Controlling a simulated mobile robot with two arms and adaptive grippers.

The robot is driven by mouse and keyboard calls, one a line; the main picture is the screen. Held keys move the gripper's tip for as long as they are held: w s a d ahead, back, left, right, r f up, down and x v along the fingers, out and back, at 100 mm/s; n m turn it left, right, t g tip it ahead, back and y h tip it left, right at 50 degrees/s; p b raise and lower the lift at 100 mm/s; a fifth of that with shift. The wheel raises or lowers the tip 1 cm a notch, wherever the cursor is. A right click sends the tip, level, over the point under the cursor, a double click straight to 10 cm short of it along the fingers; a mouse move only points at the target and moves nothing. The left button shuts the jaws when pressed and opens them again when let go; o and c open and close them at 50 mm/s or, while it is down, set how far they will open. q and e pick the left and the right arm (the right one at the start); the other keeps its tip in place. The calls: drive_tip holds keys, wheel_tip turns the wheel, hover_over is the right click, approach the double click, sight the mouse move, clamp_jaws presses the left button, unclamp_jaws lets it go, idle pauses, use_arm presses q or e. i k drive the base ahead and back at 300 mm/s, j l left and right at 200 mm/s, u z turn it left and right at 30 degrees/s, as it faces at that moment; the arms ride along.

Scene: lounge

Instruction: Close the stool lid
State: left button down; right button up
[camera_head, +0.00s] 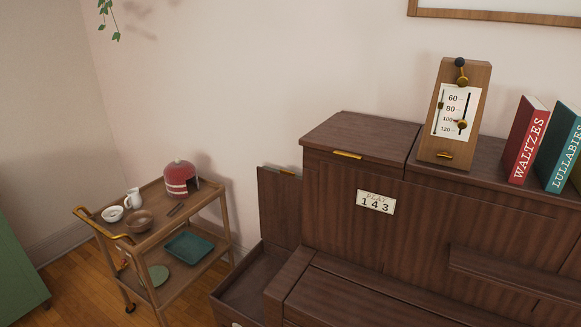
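A dark wooden box (233,293) is open at the bottom centre-left, beside the piano, and its inside shows. A tall dark panel (278,212) with a brass pull at its top stands upright at the back of this box, like a raised lid. I cannot tell for certain that this is the stool, as its lower part is cut off by the frame. No other stool shows. Neither of my grippers is in view.
The dark wooden piano (340,225) stands right of the box, with a metronome (478,85), a red book (524,140) and a teal book (563,145) on top. A wooden trolley (205,200) with dishes stands left. A green cabinet (18,265) is far left.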

sight(280, 191)
drive_tip(key=i+j+z, duration=0.15)
drive_tip(key=z, duration=0.2)
drive_tip(key=i+j+z, duration=0.15)
drive_tip(key=z, duration=0.2)
drive_tip(key=i+j+z, duration=0.1)
drive_tip(key=j+z, duration=0.25)
drive_tip(key=l, duration=0.1)
